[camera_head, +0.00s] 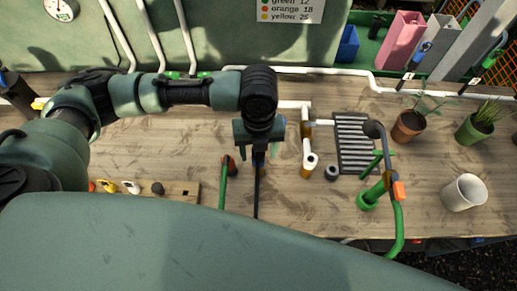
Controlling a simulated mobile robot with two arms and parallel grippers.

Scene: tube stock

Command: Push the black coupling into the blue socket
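My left gripper (258,152) hangs over the middle of the table, pointing down, seen from above. A dark part shows between its fingers, but I cannot tell whether it is held. A small blue piece (260,159), possibly the blue socket, shows just under the gripper, at the top of a thin black pipe (257,195). It is mostly hidden. A dark, round coupling-like piece (157,188) sits on a wooden rack (178,198) at the left. Another black ring-shaped piece (332,173) stands on the table to the right. My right gripper is not in view.
A green pipe (223,188) is left of the gripper. A white pipe with a yellowish lower part (308,163), a grey grate (353,140) and a green pipe with an orange fitting (399,191) are to the right. Plants and a white cup (464,193) stand farther right.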

